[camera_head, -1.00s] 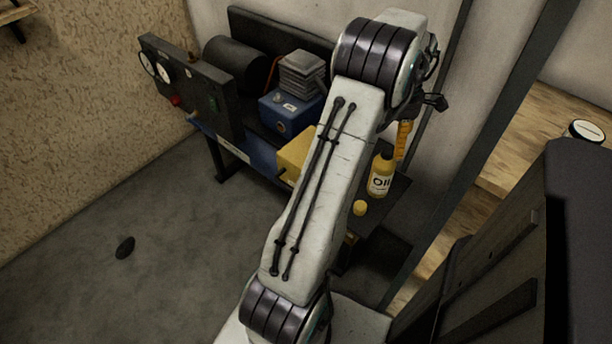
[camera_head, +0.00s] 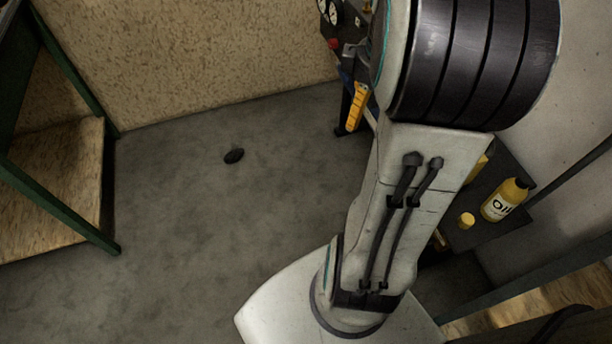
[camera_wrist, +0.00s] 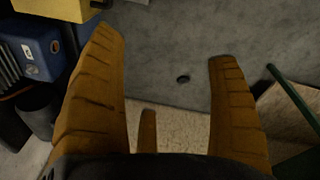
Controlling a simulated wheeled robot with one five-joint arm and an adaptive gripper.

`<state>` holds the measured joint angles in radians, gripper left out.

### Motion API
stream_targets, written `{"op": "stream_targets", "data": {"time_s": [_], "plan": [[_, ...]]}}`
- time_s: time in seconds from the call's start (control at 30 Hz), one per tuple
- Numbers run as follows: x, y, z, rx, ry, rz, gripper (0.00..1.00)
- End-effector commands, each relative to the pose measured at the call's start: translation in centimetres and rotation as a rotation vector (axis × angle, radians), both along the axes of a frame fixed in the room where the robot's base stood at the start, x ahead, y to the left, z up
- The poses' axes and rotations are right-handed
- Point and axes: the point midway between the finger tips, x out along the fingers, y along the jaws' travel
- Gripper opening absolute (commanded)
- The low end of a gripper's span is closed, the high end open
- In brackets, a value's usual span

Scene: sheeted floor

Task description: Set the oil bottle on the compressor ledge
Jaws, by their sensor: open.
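The oil bottle (camera_head: 504,201), yellow with a white "Oil" label and a dark cap, stands on the dark compressor ledge (camera_head: 489,232) at the right of the head view. In the wrist view my gripper (camera_wrist: 167,75) is open, its orange fingers spread wide with nothing between them. Beyond the fingers is grey floor. An orange finger part (camera_head: 357,107) also shows left of my arm in the head view. The bottle does not show in the wrist view. My arm hides most of the compressor bench in the head view.
A small yellow cap-like piece (camera_head: 466,220) lies beside the bottle. A gauge panel (camera_head: 335,25) shows at the top. A blue box (camera_wrist: 35,45) and a yellow box (camera_wrist: 50,8) are at the wrist view's upper left. A green-framed shelf (camera_head: 60,170) stands left. The floor between is clear, except a dark oval (camera_head: 234,155).

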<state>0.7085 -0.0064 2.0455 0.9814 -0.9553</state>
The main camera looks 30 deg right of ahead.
Motion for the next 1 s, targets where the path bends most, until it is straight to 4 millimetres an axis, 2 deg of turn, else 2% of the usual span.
{"op": "stream_targets", "data": {"time_s": [0.03, 0.2, 0.3, 0.4, 0.5, 0.63, 1.0], "plan": [[0.4, 3.2, 0.3, 0.001, -0.019, -0.004, 0.82], [-0.6, 11.2, 0.3, 0.028, -0.069, -0.084, 0.82], [-1.9, 14.6, -0.1, 0.05, -0.091, -0.124, 0.82], [-3.2, 17.0, -0.5, 0.071, -0.108, -0.157, 0.82], [-4.4, 18.6, -0.9, 0.089, -0.119, -0.186, 0.82], [-5.3, 19.8, -1.2, 0.106, -0.128, -0.21, 0.82], [-5.8, 20.2, -1.4, 0.113, -0.129, -0.225, 0.82]]}}
